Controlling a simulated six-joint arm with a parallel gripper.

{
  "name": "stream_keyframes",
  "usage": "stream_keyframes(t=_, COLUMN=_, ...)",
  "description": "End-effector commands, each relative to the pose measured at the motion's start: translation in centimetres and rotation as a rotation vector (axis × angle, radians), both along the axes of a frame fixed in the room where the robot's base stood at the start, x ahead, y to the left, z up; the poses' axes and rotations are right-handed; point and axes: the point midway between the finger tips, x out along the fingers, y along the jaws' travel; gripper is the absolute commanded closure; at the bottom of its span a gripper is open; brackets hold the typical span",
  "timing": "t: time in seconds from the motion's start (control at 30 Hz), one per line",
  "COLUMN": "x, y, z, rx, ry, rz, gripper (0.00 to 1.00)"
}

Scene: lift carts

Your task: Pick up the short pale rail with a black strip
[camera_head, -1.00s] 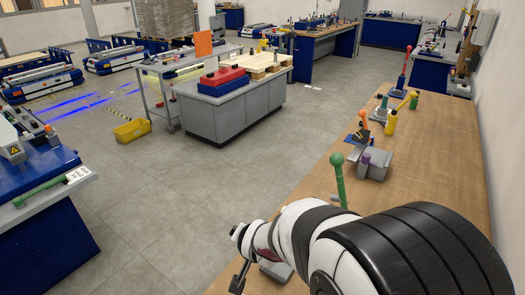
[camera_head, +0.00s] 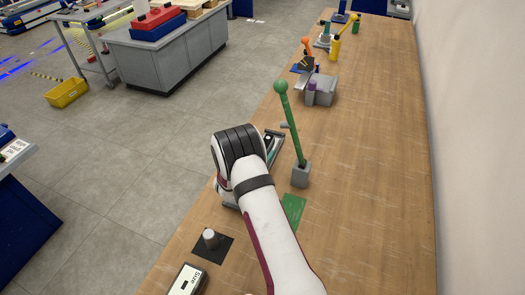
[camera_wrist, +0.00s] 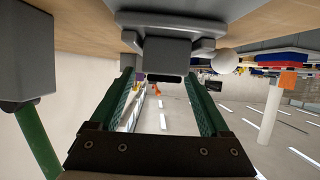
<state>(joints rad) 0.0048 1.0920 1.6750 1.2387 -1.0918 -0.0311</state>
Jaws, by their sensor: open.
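My gripper (camera_wrist: 160,76) is open in the wrist view, its two green-lined fingers apart and nothing held between them. That view is upside down, with the bench top at the upper edge. A grey block (camera_wrist: 168,55) with a dark lower edge shows just beyond the fingertips. I cannot tell if it is part of the short pale rail. In the head view my gripper (camera_head: 271,145) is low over the bench's left edge, partly hidden by my wrist. I cannot single out the short pale rail with a black strip in either view; my arm may hide it.
A green lever (camera_head: 291,125) stands in a grey base (camera_head: 300,175) close right of my gripper. A green mat (camera_head: 293,208) lies beside my arm. A white cylinder (camera_head: 210,237) stands on a black pad. A grey fixture (camera_head: 320,91) is farther along. The bench's right side (camera_head: 375,180) is clear.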

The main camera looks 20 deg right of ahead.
Motion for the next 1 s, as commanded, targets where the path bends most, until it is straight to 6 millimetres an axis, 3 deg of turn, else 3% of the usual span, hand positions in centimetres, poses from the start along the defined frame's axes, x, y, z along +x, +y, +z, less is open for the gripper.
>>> stream_keyframes(t=0.17, x=1.9, y=-1.8, z=-0.9, rx=0.001, ry=-0.001, rz=0.000, gripper=0.20)
stream_keyframes(t=0.4, x=2.1, y=-2.0, z=-1.0, rx=0.000, ry=0.001, rz=0.001, gripper=0.22)
stream_keyframes(t=0.83, x=2.1, y=-1.9, z=-1.0, rx=0.000, ry=0.001, rz=0.001, gripper=0.99)
stream_keyframes(t=1.0, x=2.1, y=-1.9, z=-1.0, rx=0.001, ry=-0.001, rz=0.002, gripper=1.00)
